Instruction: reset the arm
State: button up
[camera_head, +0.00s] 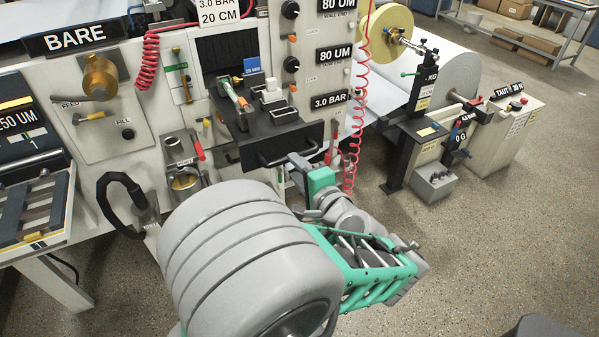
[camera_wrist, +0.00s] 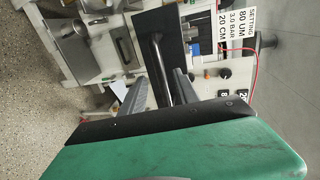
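My arm reaches from the bottom of the head view toward the coating machine (camera_head: 60,75). My gripper (camera_head: 290,160) is in front of a pulled-out black drawer (camera_head: 285,136), close to its metal handle (camera_head: 272,158). In the wrist view my gripper (camera_wrist: 156,90) shows two grey fingers standing apart. The handle's bar (camera_wrist: 162,70) appears between or just beyond them, with gaps on both sides. I cannot tell exactly how far the fingertips reach past the bar. Nothing is held.
Red coiled hoses (camera_head: 358,120) hang to the right of my gripper. A metal cup (camera_head: 184,182) and a black looped handle (camera_head: 118,205) are to the left.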

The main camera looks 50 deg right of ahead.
jog(key=shift+v, duration=0.95)
jog(key=w+a+f+n+g+y, duration=0.3)
jog(key=w+a+f+n+y, duration=0.15)
jog(key=a+f+n, duration=0.35)
jog(key=w+a+f+n+g+y, duration=0.4)
jog(key=w+a+n, duration=0.15)
jog(key=a, duration=0.45)
jog(key=s+a+r+n+g+h, duration=0.1)
jog(key=s+a+n+g, duration=0.35)
jog(key=a+n, duration=0.7)
jog(key=shift+m+t+h, duration=0.25)
jog(key=shift+m+t, duration=0.2)
jog(key=shift+m, duration=0.15)
jog(key=w+r, duration=0.3)
jog(key=shift+a+r, duration=0.35)
jog(key=shift+r, duration=0.05)
